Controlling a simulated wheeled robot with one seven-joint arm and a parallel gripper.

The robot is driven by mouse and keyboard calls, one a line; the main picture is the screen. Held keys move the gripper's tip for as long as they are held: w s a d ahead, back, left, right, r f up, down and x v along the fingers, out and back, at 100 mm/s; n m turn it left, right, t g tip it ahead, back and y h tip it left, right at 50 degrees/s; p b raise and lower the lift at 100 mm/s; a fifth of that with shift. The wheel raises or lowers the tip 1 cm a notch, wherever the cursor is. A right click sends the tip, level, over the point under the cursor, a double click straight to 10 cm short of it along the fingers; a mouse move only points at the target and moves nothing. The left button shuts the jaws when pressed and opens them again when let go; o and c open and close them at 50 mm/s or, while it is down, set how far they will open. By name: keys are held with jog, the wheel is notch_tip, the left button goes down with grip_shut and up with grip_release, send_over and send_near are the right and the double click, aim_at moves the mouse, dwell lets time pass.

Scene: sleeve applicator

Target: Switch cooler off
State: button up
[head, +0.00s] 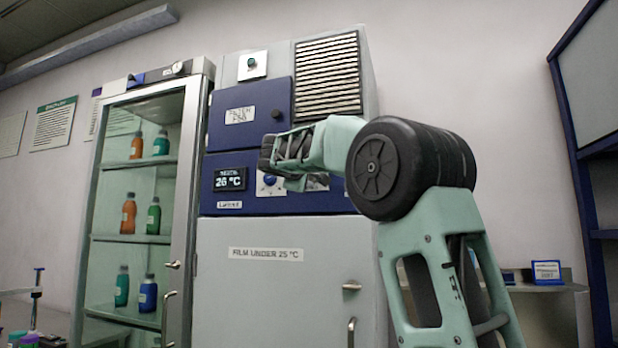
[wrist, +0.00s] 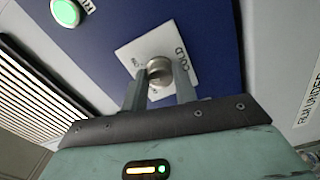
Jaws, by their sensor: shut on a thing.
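The cooler is a tall grey cabinet with a blue control panel (head: 228,203), whose display (head: 230,179) reads 26 °C. My gripper (head: 290,152) is in front of this panel in the head view and hides part of it. In the wrist view my gripper (wrist: 158,88) has its two fingers on either side of a round metal knob (wrist: 159,70), shut on it. The knob sits on a white plate (wrist: 128,55) marked COLD on one side; other marks on the plate are too small to read. A lit green button (wrist: 65,12) is beside the plate.
A glass-door cabinet (head: 172,262) with bottles stands left of the cooler. The cooler's lower door (head: 275,300) is labelled FILM UNDER 25 °C. A vent grille (head: 327,75) is above the panel. A blue-framed shelf (head: 570,110) stands at the far right.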

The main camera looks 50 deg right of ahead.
jog(key=n+p, duration=0.3)
jog(key=n, duration=0.8)
jog(key=shift+n, duration=0.6)
jog(key=o, duration=1)
jog(key=shift+c, duration=0.2)
jog(key=b+v, duration=0.4)
jog(key=v, duration=1.3)
jog(key=shift+a, duration=0.25)
jog(key=shift+s, duration=0.1)
